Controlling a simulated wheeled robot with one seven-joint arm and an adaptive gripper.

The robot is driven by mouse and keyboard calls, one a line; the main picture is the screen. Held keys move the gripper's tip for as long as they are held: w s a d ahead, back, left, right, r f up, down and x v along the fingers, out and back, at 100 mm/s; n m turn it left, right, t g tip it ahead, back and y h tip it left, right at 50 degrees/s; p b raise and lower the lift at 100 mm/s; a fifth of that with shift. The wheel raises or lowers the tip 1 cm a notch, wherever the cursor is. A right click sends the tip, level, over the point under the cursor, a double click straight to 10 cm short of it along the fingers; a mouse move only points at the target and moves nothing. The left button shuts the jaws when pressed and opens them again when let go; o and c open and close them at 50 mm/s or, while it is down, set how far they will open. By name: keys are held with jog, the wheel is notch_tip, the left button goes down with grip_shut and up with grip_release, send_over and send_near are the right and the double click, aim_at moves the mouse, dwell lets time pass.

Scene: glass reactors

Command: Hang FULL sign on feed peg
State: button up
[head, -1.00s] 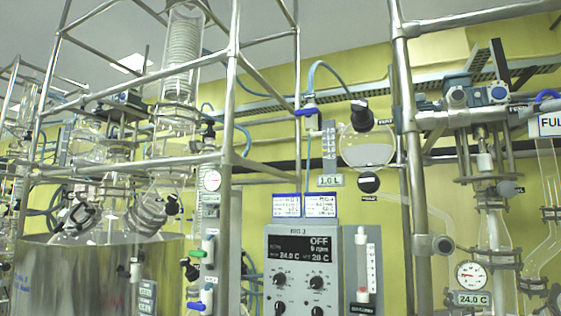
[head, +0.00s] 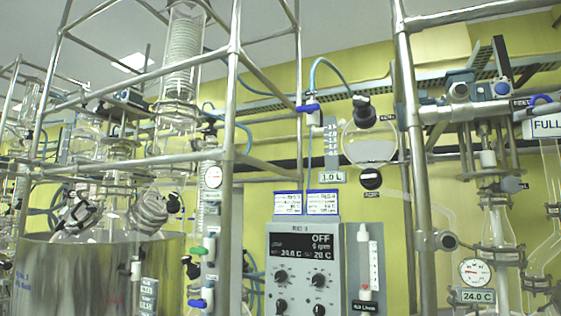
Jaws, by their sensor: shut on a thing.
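The FULL sign (head: 546,127) is a white plate with dark lettering at the right edge of the head view, partly cut off by the frame. The sign appears upright, in front of the glassware on the right. My gripper is not in view. A round feed-side flask (head: 370,147) with a black cap hangs on the frame at centre right. I cannot make out the feed peg with certainty.
A steel post (head: 413,150) stands between the flask and the right-hand glass column (head: 497,225). A control box (head: 303,265) reading OFF stands low in the middle. Steel frame bars and a large metal vessel (head: 70,275) fill the left.

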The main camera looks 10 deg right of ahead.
aim_at(555, 125)
jog(key=shift+w+d+f, duration=0.1)
jog(key=shift+w+d, duration=0.4)
jog(key=shift+w, duration=0.3)
jog(key=shift+w+d+r, duration=0.1)
jog(key=shift+w+d, duration=0.35)
jog(key=shift+w, duration=0.3)
jog(key=shift+w+d+f, duration=0.1)
jog(key=shift+w+d, duration=0.4)
jog(key=shift+w, duration=0.3)
jog(key=shift+w+d+f+b, duration=0.1)
jog(key=shift+f+b, duration=0.25)
jog(key=shift+f, duration=0.2)
jog(key=o, duration=1.2)
jog(key=shift+c, duration=0.7)
jog(key=shift+v, duration=3.5)
